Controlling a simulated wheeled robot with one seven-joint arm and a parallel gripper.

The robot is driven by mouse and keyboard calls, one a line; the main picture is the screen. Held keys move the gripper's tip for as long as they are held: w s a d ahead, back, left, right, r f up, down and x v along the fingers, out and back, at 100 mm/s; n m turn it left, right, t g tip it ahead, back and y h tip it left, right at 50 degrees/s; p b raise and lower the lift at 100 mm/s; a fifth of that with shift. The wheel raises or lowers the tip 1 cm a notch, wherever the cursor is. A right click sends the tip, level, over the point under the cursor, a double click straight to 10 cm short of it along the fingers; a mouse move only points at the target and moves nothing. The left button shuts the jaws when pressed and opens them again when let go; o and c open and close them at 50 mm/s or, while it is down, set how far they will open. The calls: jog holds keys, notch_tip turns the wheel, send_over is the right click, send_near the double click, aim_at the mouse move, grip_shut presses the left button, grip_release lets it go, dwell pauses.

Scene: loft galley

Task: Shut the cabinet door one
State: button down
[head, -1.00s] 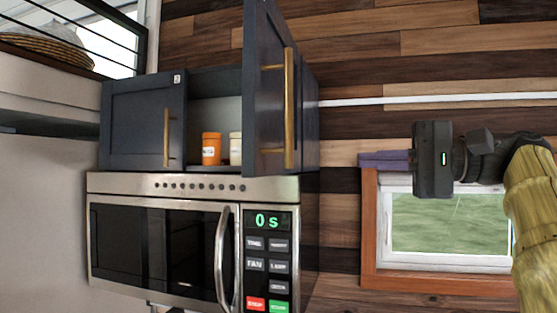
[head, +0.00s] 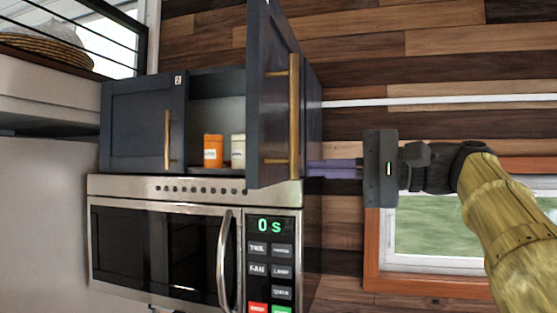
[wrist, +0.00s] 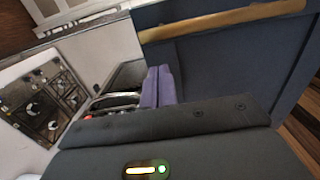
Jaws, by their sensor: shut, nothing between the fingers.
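The open cabinet door (head: 273,110), dark blue with a long brass handle (head: 294,120), swings out from the right side of the upper cabinet above the microwave. The left door (head: 140,125) is shut and bears a small tag that seems to read 2; I cannot read a number on the open one. My gripper (head: 310,169) is shut and empty, its purple fingers pointing left beside the open door's lower right edge.
An orange jar (head: 213,150) and a cream jar (head: 238,150) stand inside the cabinet opening. The microwave (head: 160,245), with a protruding handle (head: 223,260), is just below. A wood-framed window (head: 440,225) is behind my arm.

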aim_at(273, 169)
jog(key=p+x, duration=0.2)
jog(key=x, duration=0.3)
jog(key=shift+r, duration=0.1)
jog(key=shift+w+a, duration=0.1)
jog(key=shift+a, duration=0.1)
